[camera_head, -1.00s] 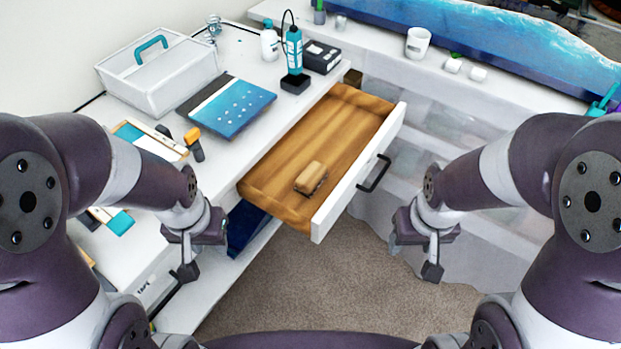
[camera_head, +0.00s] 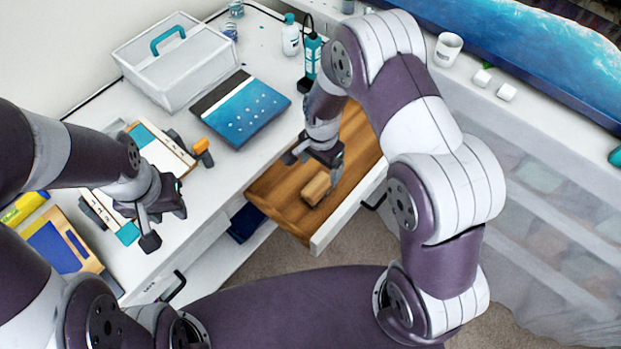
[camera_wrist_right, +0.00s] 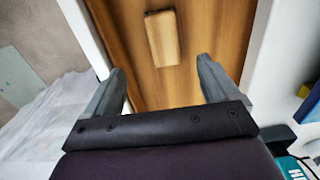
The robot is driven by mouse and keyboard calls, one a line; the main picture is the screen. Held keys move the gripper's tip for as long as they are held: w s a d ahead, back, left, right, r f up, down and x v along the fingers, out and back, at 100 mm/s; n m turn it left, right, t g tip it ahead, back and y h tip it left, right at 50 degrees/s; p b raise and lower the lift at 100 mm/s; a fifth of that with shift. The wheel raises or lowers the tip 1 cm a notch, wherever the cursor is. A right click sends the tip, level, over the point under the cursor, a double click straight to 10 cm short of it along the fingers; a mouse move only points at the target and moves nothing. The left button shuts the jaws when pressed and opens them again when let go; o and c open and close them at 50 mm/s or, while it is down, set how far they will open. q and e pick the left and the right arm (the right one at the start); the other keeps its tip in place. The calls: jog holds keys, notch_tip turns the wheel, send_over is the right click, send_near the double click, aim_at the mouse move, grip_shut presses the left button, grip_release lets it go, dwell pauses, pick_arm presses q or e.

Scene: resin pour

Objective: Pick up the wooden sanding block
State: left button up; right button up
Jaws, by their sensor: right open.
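The wooden sanding block (camera_head: 316,188) lies in the open wooden drawer (camera_head: 277,192), near its front end. The block also shows in the right wrist view (camera_wrist_right: 162,38), top centre, beyond my fingertips and apart from them. My right gripper (camera_head: 314,160) is over the drawer, just behind the block in the head view. In the wrist view its two fingers (camera_wrist_right: 160,80) are spread wide with nothing between them. My left gripper (camera_head: 165,222) hangs over the front edge of the table at left; its finger gap is not clear.
A white cup (camera_head: 447,49) is on the right-hand counter.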

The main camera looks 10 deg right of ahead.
aim_at(318, 185)
jog(key=f, duration=0.3)
jog(key=shift+s+a+f+p, duration=0.1)
jog(key=shift+s+f+p, duration=0.2)
jog(key=shift+s+p, duration=0.1)
jog(key=f, duration=0.2)
jog(key=w+f, duration=0.1)
jog(key=shift+w+f+p, duration=0.1)
jog(key=shift+f+p, duration=0.25)
jog(key=shift+f, duration=0.05)
notch_tip(318, 185, down, 4)
jog(key=shift+r+p, duration=0.1)
jog(key=shift+p, duration=0.45)
jog(key=shift+w+f, duration=0.15)
jog(key=shift+f, duration=0.15)
jog(key=shift+r, duration=0.1)
jog(key=c, duration=1.2)
pick_arm(q)
notch_tip(318, 185, up, 3)
jog(key=shift+s+f, duration=0.1)
